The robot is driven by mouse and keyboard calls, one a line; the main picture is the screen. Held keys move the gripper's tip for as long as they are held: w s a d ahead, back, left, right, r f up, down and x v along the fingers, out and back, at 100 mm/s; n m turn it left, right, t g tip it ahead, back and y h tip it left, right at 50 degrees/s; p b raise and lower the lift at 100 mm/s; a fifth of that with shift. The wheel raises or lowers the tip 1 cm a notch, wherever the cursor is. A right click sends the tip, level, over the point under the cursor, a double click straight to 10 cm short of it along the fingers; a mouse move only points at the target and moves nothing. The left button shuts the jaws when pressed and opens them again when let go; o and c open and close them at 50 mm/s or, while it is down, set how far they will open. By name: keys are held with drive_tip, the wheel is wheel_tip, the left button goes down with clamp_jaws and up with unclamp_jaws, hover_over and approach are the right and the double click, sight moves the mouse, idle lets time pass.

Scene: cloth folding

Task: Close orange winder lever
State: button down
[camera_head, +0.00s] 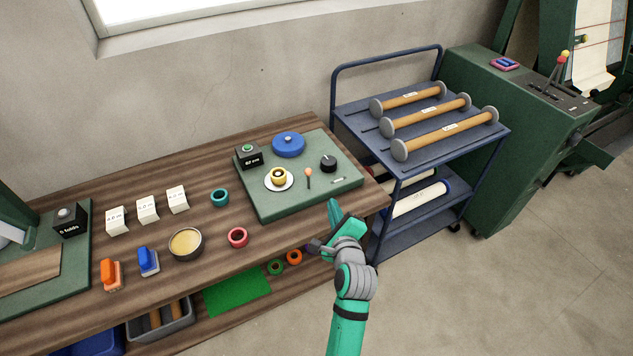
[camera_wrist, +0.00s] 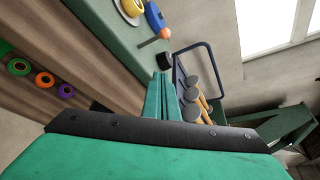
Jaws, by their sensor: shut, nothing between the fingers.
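A small lever with an orange knob (camera_head: 308,172) stands on the green panel (camera_head: 262,212) at the right end of the wooden bench. The knob also shows in the wrist view (camera_wrist: 165,33), beyond my fingertips. I cannot tell which orange part belongs to a winder. My gripper (camera_head: 334,207) is near the front right bench edge, apart from both. Its fingers are together and empty in the wrist view (camera_wrist: 162,84).
A blue cart (camera_head: 405,185) with rollers stands close right; open floor lies in front.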

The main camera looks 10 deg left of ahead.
drive_tip(key=shift+w, duration=0.15)
hover_over(317, 196)
drive_tip(key=s+d, duration=0.1)
drive_tip(key=d, duration=0.2)
wheel_tip(317, 196, down, 2)
drive_tip(key=shift+d+f, duration=0.15)
drive_tip(key=shift+f, duration=0.05)
drive_tip(key=a, duration=0.1)
drive_tip(key=a+r, duration=0.1)
drive_tip(key=w+a, duration=0.1)
drive_tip(key=shift+a+r, duration=0.2)
drive_tip(key=shift+r, duration=0.2)
